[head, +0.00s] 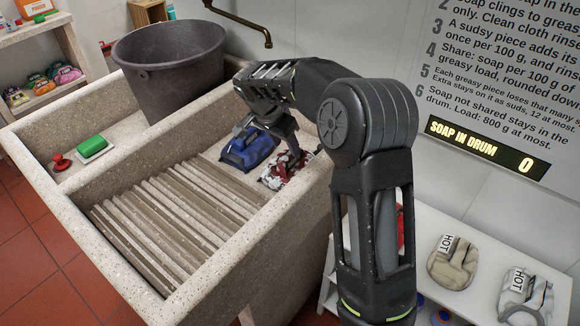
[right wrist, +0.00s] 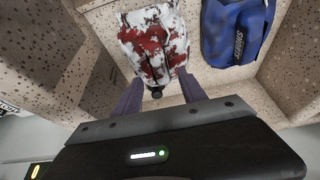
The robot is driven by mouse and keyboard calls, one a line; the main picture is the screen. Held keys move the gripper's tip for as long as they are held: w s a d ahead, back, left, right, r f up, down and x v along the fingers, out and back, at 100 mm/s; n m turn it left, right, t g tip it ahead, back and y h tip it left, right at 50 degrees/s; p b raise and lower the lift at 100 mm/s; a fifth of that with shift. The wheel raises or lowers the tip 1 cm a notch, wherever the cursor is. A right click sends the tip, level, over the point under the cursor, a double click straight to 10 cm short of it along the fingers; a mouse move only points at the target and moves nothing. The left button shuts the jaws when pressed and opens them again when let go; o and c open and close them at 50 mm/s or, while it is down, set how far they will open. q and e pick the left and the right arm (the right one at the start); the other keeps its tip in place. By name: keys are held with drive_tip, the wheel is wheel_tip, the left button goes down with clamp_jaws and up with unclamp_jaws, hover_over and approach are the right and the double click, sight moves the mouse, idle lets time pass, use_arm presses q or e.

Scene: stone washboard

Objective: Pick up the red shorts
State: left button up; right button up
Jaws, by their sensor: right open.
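A folded red-and-white blotched garment (head: 285,172) lies in the stone basin's back right corner; it may be the red shorts, but its shape is unclear. It also shows in the right wrist view (right wrist: 155,42), just beyond my fingertips. My right gripper (head: 290,145) is over it, pointing down; its fingers (right wrist: 160,90) are apart with nothing gripped. A plain red item (head: 400,228) is mostly hidden behind my right arm, on the white shelf. My left gripper is out of view.
A blue garment (head: 248,148) lies close left of the blotched one. The ribbed washboard (head: 165,225) fills the basin's front. A dark bucket (head: 170,65), green soap (head: 90,146) and the basin walls stand around. Folded pale garments (head: 452,262) lie on the right shelf.

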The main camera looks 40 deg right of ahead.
sight(288, 155)
drive_tip(key=x, duration=0.3)
drive_tip(key=shift+d+f, duration=0.1)
drive_tip(key=shift+f, duration=0.2)
drive_tip(key=shift+c, duration=0.3)
clamp_jaws()
drive_tip(key=shift+r, duration=0.1)
idle(1.1)
